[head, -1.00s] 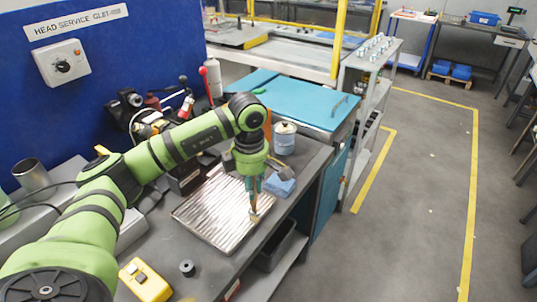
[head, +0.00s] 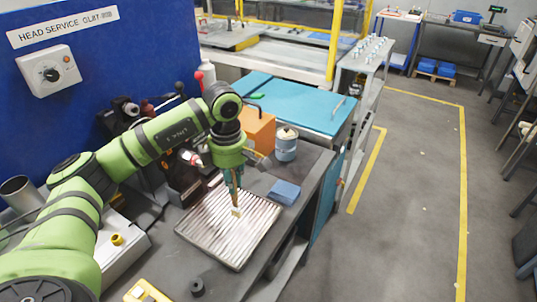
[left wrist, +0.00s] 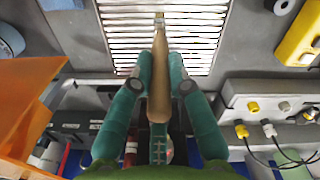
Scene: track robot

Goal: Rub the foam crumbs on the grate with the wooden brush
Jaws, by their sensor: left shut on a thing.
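My left gripper (head: 233,182) points down over the ribbed metal grate (head: 213,245) on the grey bench. It is shut on the wooden brush (head: 235,200), whose pale tip is low over the middle of the grate; I cannot tell whether it touches. In the left wrist view the brush (left wrist: 160,85) lies between the two teal fingers (left wrist: 160,65), its tip over the slats of the grate (left wrist: 120,30). I cannot make out foam crumbs for certain on the grate. My right gripper is not in view.
A blue block (head: 284,192) lies right of the grate. A blue-grey tin (head: 286,146) and an orange box (head: 258,131) stand behind. A black ring (head: 197,287) and a yellow box (head: 146,292) are in front. Cluttered tools (head: 180,165) stand to the left.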

